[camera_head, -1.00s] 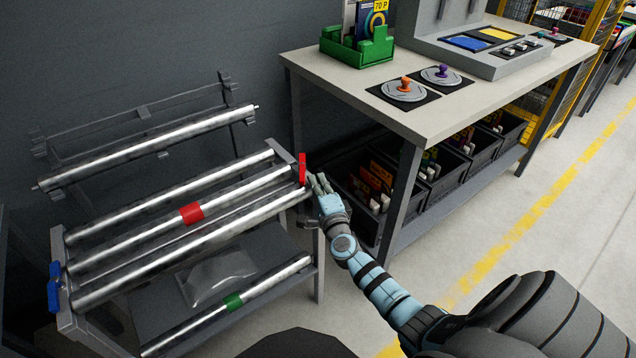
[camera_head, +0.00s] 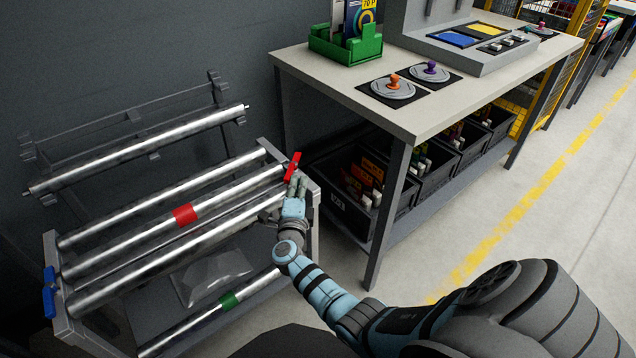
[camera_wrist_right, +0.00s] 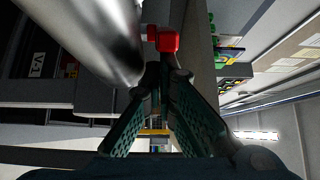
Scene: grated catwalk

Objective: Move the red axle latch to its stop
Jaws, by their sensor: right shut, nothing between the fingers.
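The red axle latch (camera_head: 293,167) sits at the right end of the roller rack, beside the end of a steel axle that carries a red band (camera_head: 184,214). The latch is tilted, its top leaning right. My right gripper (camera_head: 298,182) is shut and empty, just below the latch, its fingertips at or very near it. In the right wrist view the red latch (camera_wrist_right: 167,41) shows just beyond the fingertips (camera_wrist_right: 163,72), next to a large steel roller (camera_wrist_right: 95,35). Whether they touch is hard to tell. My left gripper is not in view.
A blue latch (camera_head: 48,292) is at the rack's left end. A green-banded roller (camera_head: 228,300) lies on the lower shelf near a clear wrapped item (camera_head: 215,277). A workbench (camera_head: 430,105) with black bins (camera_head: 350,200) under it stands close on the right. The floor at right is clear.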

